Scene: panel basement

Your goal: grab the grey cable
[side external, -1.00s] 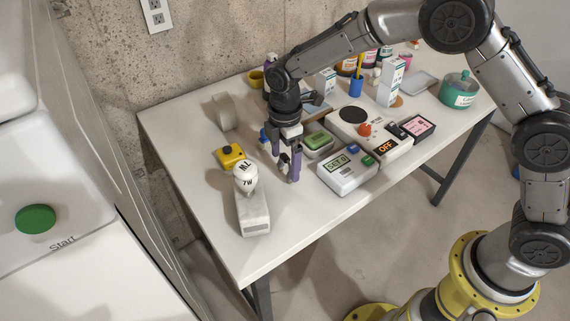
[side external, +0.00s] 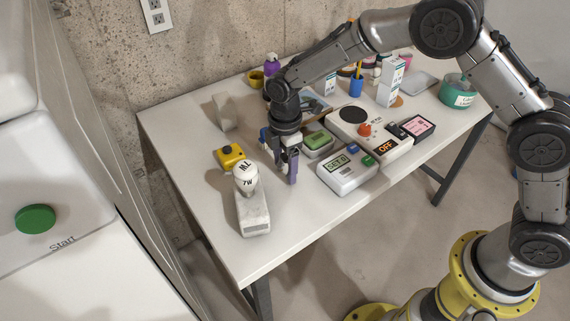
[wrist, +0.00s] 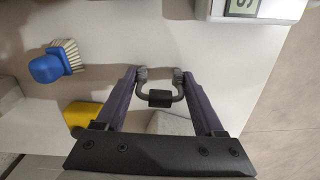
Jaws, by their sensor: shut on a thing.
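The grey cable (wrist: 143,86) shows in the wrist view as a small U-shaped loop with a black sleeve (wrist: 160,98) at its middle. It lies between the purple-grey fingers of my gripper (wrist: 160,76), near their tips. My gripper is shut on it, with the fingers some way apart. In the side view my gripper (side external: 286,172) points down low over the white table (side external: 300,215), between the bulb and the SET device. The cable is too small and hidden to make out there.
A white bulb (side external: 246,178) stands on a pale block (side external: 253,214) to the left. A yellow button box (side external: 230,156), a blue brush (wrist: 60,62) and a white SET device (side external: 347,172) are close by. The table front is bare.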

